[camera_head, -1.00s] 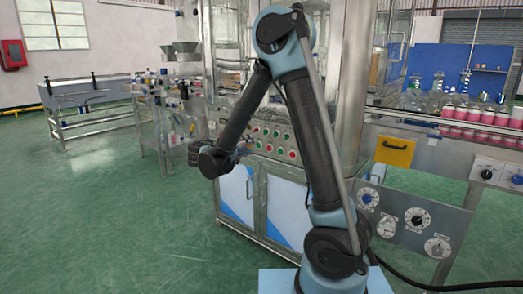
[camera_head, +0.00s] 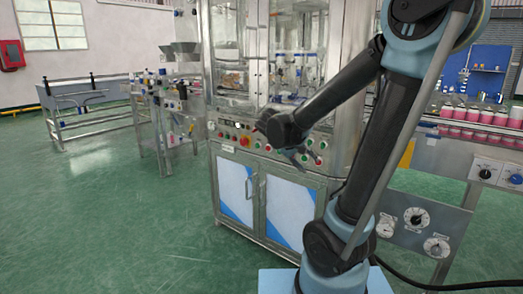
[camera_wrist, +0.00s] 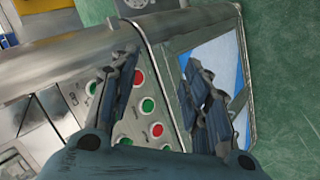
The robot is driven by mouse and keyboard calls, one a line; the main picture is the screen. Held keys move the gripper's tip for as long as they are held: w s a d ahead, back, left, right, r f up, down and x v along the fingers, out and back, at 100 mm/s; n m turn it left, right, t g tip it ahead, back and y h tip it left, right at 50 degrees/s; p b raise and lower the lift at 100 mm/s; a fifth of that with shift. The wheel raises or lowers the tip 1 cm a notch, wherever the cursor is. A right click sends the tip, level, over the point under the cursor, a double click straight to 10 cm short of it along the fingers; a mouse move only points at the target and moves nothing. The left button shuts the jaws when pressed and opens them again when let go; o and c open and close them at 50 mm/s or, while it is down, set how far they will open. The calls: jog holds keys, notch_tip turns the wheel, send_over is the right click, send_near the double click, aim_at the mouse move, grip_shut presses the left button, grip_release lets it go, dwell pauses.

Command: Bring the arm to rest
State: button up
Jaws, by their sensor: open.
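My gripper (camera_head: 300,155) is at the end of my arm in the head view, in front of the button panel of the steel machine (camera_head: 290,180). In the wrist view my gripper (camera_wrist: 165,95) shows two dark fingers spread well apart, with nothing between them. Behind the fingers lie the red and green buttons (camera_wrist: 157,130) of the panel. The distance from the fingers to the panel is hard to tell. In the head view my arm hides part of the machine's right side.
A conveyor with pink-and-white cans (camera_head: 480,118) runs on the right. A control panel with dials (camera_head: 417,217) stands below it. A steel bench (camera_head: 75,105) stands at the far left. The green floor (camera_head: 110,220) at the left is clear.

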jog(key=s+d+f+m+g+y, duration=0.1)
jog(key=s+f+y, duration=0.2)
jog(key=s, duration=0.7)
jog(key=s+d+f+m+g+y, duration=0.1)
jog(key=s+f+y, duration=0.3)
jog(key=s, duration=0.7)
jog(key=shift+s+f+m+g, duration=0.15)
jog(key=shift+f+m+g, duration=0.2)
jog(key=shift+f, duration=0.9)
